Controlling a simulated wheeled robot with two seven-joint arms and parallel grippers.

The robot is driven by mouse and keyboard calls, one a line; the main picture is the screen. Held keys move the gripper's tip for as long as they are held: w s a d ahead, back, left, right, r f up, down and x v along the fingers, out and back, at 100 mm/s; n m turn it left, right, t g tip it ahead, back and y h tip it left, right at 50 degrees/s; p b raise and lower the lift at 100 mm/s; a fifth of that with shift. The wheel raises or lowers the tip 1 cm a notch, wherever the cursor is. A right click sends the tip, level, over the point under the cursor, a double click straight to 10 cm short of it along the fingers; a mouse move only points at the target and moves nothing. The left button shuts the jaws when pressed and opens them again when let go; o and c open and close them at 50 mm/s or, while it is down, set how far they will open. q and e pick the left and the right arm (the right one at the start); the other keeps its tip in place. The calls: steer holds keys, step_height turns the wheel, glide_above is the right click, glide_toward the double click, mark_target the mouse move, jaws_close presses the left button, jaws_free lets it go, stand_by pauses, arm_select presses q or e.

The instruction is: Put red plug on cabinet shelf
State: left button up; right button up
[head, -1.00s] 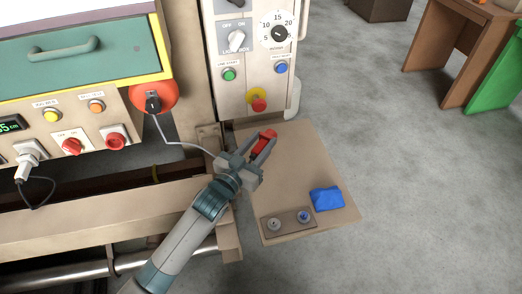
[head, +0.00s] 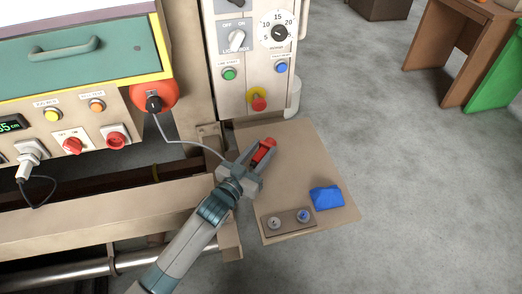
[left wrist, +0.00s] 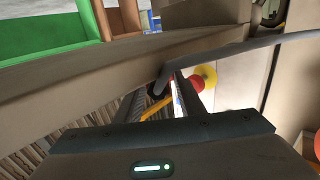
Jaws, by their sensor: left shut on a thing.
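The red plug (head: 264,150) is between the fingers of my left gripper (head: 261,153) in the head view. The gripper is shut on it, and the fingers hide part of its sides. Gripper and plug are over the far left part of a flat tan shelf-like board (head: 300,165), below the control panel. I cannot tell the gap between plug and board. In the left wrist view the plug cannot be made out clearly. No surface is labelled as the cabinet shelf. My right gripper is not in view.
A blue block-like piece (head: 326,197) and a small plate with two round knobs (head: 289,219) lie on the board's near part. A grey cable (head: 183,143) runs from a black plug in a red round socket (head: 154,97) towards my gripper. The control panel (head: 255,60) stands behind.

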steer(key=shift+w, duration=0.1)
arm_select(q)
steer(key=o, duration=0.8)
steer(key=shift+f, duration=0.1)
steer(key=o, duration=0.3)
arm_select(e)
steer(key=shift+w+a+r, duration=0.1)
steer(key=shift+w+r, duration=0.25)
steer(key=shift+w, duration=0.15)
arm_select(q)
steer(key=shift+r, duration=0.2)
steer(key=shift+s+a+f, duration=0.1)
steer(key=shift+s+a, duration=0.05)
steer(key=shift+s, duration=0.15)
steer(key=b+v, duration=0.1)
steer(key=v, duration=1)
steer(key=shift+s, duration=0.15)
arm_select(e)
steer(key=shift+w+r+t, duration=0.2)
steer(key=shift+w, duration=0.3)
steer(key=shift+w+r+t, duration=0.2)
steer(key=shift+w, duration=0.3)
